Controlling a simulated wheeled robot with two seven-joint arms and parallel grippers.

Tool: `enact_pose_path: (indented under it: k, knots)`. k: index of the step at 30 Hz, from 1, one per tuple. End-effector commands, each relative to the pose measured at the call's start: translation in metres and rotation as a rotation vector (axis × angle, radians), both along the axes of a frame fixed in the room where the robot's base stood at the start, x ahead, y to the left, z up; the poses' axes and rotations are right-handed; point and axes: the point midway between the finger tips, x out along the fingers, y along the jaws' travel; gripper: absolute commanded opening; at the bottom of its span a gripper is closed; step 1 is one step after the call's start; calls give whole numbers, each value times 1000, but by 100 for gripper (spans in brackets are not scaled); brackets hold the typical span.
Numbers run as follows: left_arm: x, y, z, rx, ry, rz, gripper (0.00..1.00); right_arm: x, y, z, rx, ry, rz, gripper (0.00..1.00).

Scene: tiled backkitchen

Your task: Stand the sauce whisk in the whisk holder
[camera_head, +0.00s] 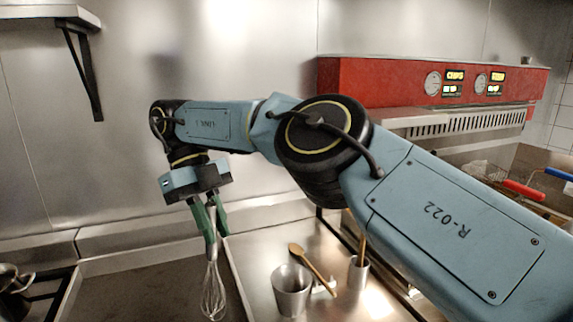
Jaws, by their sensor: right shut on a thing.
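The sauce whisk (212,295) hangs below my right gripper (213,238), wire end down and roughly upright. The gripper's green fingers are shut on its upper part, which they partly hide. A tapered metal cup (291,298) stands on the steel counter to the right of the whisk, apart from it. A narrower metal cup (358,277) with a thin wooden handle in it stands further right. I cannot tell for sure which cup is the whisk holder. My left gripper is not in view.
A wooden spoon (314,266) lies at a slant behind the tapered cup. A red fryer unit (400,80) with dials is at the back right, with red and blue handles near it. Pans (14,285) are at the far left. A dark surface lies below the whisk.

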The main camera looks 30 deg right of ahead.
Motion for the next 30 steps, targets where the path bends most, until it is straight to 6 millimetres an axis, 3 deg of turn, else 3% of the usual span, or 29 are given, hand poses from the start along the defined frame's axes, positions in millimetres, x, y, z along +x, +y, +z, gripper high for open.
enact_pose_path:
  k: [12, 30]
  knots:
    - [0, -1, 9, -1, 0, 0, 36, 16, -19, 12, -5, 4, -453, 0]
    - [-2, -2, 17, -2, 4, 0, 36, 30, -40, 21, -12, 16, -878, 0]
